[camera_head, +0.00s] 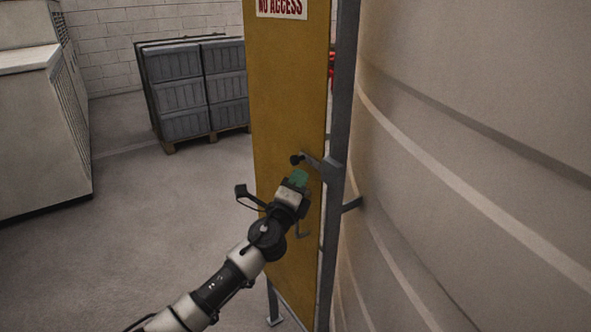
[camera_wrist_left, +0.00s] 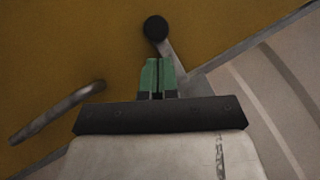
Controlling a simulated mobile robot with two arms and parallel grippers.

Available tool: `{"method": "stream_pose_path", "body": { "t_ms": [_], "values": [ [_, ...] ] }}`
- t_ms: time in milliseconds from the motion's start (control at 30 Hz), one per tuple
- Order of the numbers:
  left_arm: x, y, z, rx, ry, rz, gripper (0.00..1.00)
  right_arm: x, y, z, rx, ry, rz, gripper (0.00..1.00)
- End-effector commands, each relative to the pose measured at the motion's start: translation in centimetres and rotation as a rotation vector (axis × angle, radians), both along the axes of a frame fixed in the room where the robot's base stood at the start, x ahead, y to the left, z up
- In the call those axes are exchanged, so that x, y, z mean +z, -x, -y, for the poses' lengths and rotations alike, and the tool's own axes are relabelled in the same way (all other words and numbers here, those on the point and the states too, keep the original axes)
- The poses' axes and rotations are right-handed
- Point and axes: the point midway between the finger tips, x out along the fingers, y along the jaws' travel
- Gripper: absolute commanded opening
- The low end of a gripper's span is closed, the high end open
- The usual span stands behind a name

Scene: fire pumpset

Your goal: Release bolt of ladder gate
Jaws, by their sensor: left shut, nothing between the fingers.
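The ladder gate (camera_head: 285,90) is a tall yellow panel with a "NO ACCESS" sign at its top, upright along a grey post. The bolt (camera_head: 312,160) is a grey bar with a black round knob at its left end, by the gate's right edge. In the left wrist view the bolt's knob (camera_wrist_left: 156,28) is just beyond the fingertips. My left gripper (camera_head: 299,177) has green fingers, shut and empty, just below the knob; it also shows in the wrist view (camera_wrist_left: 157,75). I cannot tell whether they touch. My right gripper is not in view.
A bent grey handle (camera_wrist_left: 58,112) on the gate lies left of my fingers. A large curved beige tank wall (camera_head: 460,170) stands close on the right. Stacked grey crates on a pallet (camera_head: 195,92) and a beige cabinet (camera_head: 40,120) stand behind left. The floor between is clear.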

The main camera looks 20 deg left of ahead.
Motion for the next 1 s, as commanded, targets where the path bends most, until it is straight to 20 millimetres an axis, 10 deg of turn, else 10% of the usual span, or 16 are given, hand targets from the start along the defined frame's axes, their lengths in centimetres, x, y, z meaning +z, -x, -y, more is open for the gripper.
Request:
{"method": "stream_pose_path", "body": {
  "t_ms": [1000],
  "values": [
    [0.7, -4.3, -5.2, 0.001, 0.000, -0.001, 0.00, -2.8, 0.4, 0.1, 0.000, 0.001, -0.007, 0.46]
  ]
}}
